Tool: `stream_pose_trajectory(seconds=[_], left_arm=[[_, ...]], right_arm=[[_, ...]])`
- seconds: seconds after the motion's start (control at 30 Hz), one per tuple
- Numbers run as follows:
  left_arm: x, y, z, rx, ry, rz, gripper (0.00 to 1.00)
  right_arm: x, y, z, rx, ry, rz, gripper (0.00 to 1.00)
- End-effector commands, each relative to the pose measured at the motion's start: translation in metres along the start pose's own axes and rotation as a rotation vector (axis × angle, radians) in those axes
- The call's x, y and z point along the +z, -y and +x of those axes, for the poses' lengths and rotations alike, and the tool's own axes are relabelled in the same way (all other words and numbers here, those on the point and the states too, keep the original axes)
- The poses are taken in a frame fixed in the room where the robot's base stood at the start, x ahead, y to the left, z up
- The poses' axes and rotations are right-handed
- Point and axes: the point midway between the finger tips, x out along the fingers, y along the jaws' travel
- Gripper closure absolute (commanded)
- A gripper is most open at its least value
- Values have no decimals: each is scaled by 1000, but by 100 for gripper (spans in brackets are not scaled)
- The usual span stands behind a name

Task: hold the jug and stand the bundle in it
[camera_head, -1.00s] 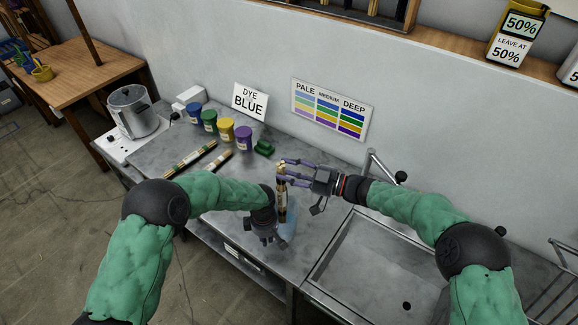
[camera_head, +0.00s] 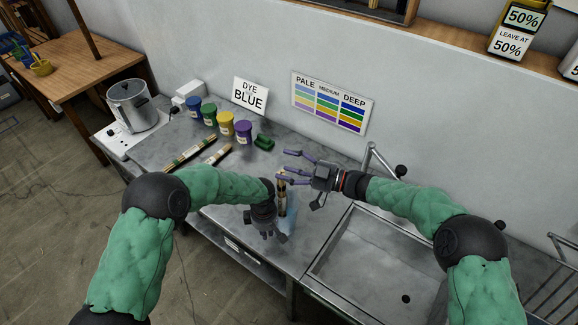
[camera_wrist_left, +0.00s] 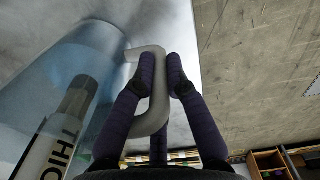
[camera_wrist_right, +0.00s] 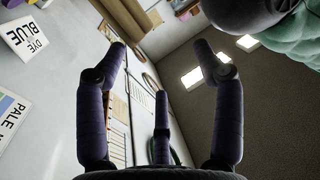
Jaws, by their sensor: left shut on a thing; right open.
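The jug (camera_head: 291,222) is translucent blue and stands on the grey counter; its pale curved handle (camera_wrist_left: 152,110) shows in the left wrist view. My left gripper (camera_wrist_left: 161,68) is shut on that handle; in the head view its hand (camera_head: 264,228) partly covers the jug. The bundle (camera_head: 282,200), dark with a pale label, stands in the jug with its top above the rim. Its label (camera_wrist_left: 45,150) shows through the blue wall. My right gripper (camera_head: 292,168) is open and empty beside and above the bundle's top; its spread fingers (camera_wrist_right: 160,50) hold nothing.
Two more bundles lie on the counter, a longer one (camera_head: 190,153) and a shorter one (camera_head: 217,155). Several dye pots (camera_head: 226,123) and a green object (camera_head: 264,143) stand behind. A sink (camera_head: 375,265) lies to the right. A metal pot (camera_head: 131,107) stands far left.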

Motion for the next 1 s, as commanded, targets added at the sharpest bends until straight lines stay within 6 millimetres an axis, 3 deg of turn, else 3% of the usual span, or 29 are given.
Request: stream_pose_trajectory(seconds=[0.17, 0.5, 0.7, 1.0], left_arm=[[0, 0, 0, 1, 0, 0, 100], [0, 0, 0, 1, 0, 0, 100], [0, 0, 0, 1, 0, 0, 100], [0, 0, 0, 1, 0, 0, 100]], right_arm=[[0, -2, -14, 3, 1, -1, 32], [0, -2, -79, 6, 1, 1, 32], [0, -1, -107, 2, 0, 1, 32], [0, 0, -120, 0, 0, -1, 32]])
